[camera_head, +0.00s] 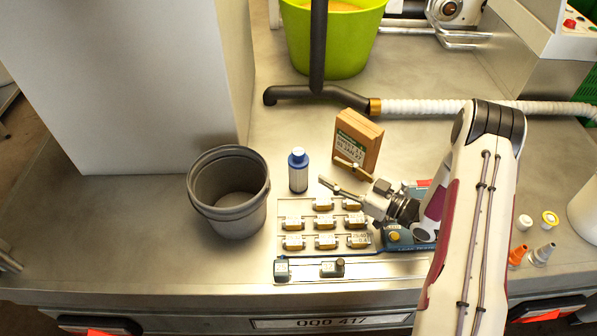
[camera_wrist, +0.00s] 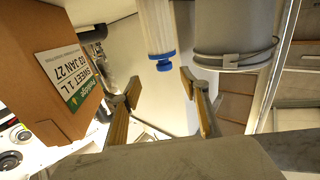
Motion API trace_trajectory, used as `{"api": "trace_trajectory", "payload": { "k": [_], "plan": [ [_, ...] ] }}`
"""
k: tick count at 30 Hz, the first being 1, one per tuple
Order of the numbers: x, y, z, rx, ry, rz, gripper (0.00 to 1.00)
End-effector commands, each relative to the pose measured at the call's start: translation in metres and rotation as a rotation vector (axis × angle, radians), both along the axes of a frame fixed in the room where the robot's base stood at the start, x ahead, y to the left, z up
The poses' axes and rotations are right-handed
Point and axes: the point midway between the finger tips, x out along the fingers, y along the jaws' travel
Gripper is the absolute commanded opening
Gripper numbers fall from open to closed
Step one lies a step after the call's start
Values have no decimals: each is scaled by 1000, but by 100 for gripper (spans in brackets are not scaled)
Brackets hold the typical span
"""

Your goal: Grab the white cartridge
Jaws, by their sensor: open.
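The white cartridge (camera_head: 298,179) has a blue cap and stands upright on the metal bench, between the grey bucket and the carton. My gripper (camera_head: 332,172) is open and empty, to the right of the cartridge, with its fingers pointing left toward it. In the wrist view the cartridge (camera_wrist: 156,28) hangs into the top middle, blue cap down. There it lies beyond and between the fingertips of my gripper (camera_wrist: 160,85), which appear apart from it.
A grey bucket (camera_head: 229,217) stands left of the cartridge. A brown carton (camera_head: 357,139) stands close behind my gripper. A tray (camera_head: 291,212) with several metal-and-yellow blocks lies in front. A black pipe with a white hose (camera_head: 450,106) runs behind, before a green tub (camera_head: 333,49).

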Motion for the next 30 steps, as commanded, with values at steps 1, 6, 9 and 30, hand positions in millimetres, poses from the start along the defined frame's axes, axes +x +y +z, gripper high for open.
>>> {"api": "trace_trajectory", "payload": {
  "k": [1, 6, 9, 30],
  "plan": [
    [-2, 0, -2, 11, 0, 4, 45],
    [-5, 1, -2, 28, -3, 10, 45],
    [-5, 1, -2, 28, -4, 10, 45],
    [20, 35, -2, 25, -3, 13, 45]
  ]
}}
